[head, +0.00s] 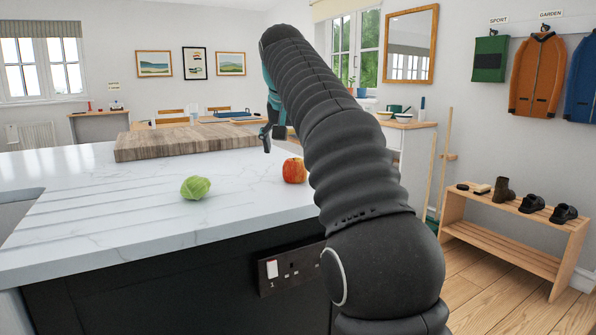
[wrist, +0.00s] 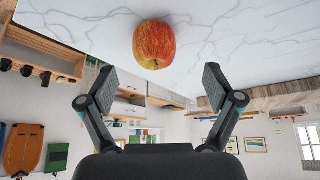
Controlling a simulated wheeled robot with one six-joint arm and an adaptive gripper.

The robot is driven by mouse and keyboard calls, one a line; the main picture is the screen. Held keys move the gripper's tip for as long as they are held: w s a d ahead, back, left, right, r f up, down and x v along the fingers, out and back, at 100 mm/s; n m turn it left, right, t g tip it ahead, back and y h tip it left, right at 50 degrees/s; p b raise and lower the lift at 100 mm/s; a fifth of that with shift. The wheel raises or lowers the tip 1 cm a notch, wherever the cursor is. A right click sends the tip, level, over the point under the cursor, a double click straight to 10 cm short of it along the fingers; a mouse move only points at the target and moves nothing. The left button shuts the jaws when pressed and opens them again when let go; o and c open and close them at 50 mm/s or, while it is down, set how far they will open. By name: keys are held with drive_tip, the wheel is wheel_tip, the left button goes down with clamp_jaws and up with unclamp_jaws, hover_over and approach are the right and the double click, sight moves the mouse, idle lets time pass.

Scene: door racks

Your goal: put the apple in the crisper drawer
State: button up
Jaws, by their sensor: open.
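A red and yellow apple (head: 294,170) sits on the white marble worktop (head: 120,235), near its right edge. In the wrist view the apple (wrist: 154,44) appears upside down at the top, ahead of and between my fingertips. My gripper (wrist: 160,90) is open and empty, its two fingers spread wide, apart from the apple. In the head view my gripper (head: 266,138) is partly hidden behind my arm and is above the worktop, just behind and left of the apple. No crisper drawer can be made out in these views.
A thick wooden board (head: 185,140) lies behind on the worktop. A sink (head: 14,208) is at the left edge. A shoe bench (head: 515,235) stands at the right, with open wooden floor before it.

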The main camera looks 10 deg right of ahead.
sight(295, 159)
drive_tip(key=x, duration=0.2)
drive_tip(key=shift+w+f, duration=0.1)
drive_tip(key=shift+f, duration=0.15)
drive_tip(key=shift+d+b+x, duration=0.25)
drive_tip(key=shift+b+x, duration=0.05)
drive_tip(key=shift+x, duration=1.05)
drive_tip(key=shift+d+b+x, duration=0.25)
drive_tip(key=shift+b+x, duration=0.05)
drive_tip(key=shift+x, duration=1)
drive_tip(key=shift+w+r, duration=0.2)
drive_tip(key=c, duration=1.4)
drive_tip(key=shift+o, duration=0.2)
drive_tip(key=shift+r, duration=0.1)
drive_tip(key=shift+r+p, duration=0.55)
drive_tip(key=shift+r, duration=0.85)
drive_tip(key=s+d+r, duration=0.6)
drive_tip(key=d+r, duration=0.2)
drive_tip(key=d, duration=0.2)
